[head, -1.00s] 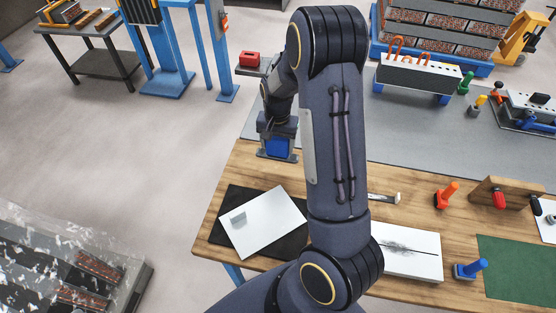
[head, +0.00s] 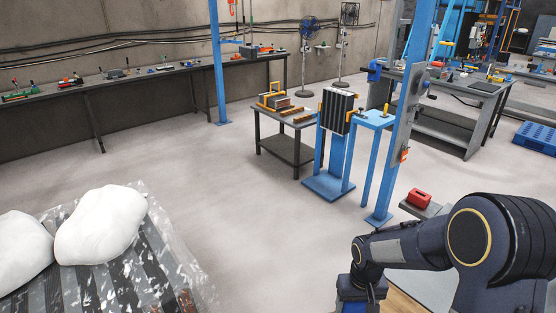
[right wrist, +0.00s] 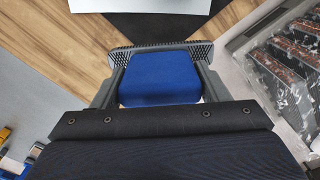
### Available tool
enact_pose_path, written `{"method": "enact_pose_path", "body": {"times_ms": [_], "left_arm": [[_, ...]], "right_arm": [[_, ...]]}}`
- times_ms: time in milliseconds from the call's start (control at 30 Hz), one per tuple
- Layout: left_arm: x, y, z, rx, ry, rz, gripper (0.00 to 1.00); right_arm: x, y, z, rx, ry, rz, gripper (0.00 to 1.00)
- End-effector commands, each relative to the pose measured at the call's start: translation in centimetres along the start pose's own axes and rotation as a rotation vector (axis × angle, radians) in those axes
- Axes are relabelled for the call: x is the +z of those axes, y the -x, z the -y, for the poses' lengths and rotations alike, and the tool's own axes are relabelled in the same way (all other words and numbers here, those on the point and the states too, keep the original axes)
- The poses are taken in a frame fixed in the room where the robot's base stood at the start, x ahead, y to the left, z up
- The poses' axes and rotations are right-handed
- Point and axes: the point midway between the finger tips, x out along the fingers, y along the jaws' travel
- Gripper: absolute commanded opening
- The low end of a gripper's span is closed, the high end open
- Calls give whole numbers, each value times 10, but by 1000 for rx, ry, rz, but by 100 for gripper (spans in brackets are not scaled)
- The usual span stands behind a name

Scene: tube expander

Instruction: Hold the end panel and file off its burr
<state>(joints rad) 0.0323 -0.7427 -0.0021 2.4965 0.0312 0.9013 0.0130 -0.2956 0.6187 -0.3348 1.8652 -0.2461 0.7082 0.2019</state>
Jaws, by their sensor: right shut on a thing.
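My right gripper (right wrist: 160,75) is shut on a blue block (right wrist: 160,78), which sits between its two textured fingers in the right wrist view. What else belongs to this block is hidden. In the head view the wrist and a bit of blue (head: 352,307) show at the bottom edge, and the fingertips are cut off. The pale metal panel (right wrist: 140,5) lies on a black mat (right wrist: 175,25) on the wooden bench, beyond the gripper. Only its near edge shows. No burr can be made out. My left gripper is in neither view.
The wooden bench top (right wrist: 75,50) is bare around the mat. A plastic-wrapped pallet with white sacks (head: 100,225) stands at lower left in the head view. A blue stand (head: 330,185), a dark side table (head: 290,135) and a red box (head: 419,197) stand beyond my arm.

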Motion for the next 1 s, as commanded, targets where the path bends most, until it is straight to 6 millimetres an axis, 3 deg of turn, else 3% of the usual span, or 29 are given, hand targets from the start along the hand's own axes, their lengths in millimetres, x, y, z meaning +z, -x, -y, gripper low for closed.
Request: {"method": "enact_pose_path", "body": {"times_ms": [33, 267, 433, 600, 1000], "left_arm": [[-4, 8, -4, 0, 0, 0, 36], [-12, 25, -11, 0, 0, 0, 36], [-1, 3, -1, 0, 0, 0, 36], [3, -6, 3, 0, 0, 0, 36], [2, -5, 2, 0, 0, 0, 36]], "right_arm": [[-2, 18, 0, -2, -1, -8, 35], [-2, 61, 0, -2, -4, -7, 35], [-1, 15, -1, 0, -5, 1, 35], [-1, -13, -1, -1, -6, 0, 35], [-1, -14, -1, -2, -6, -4, 35]]}}
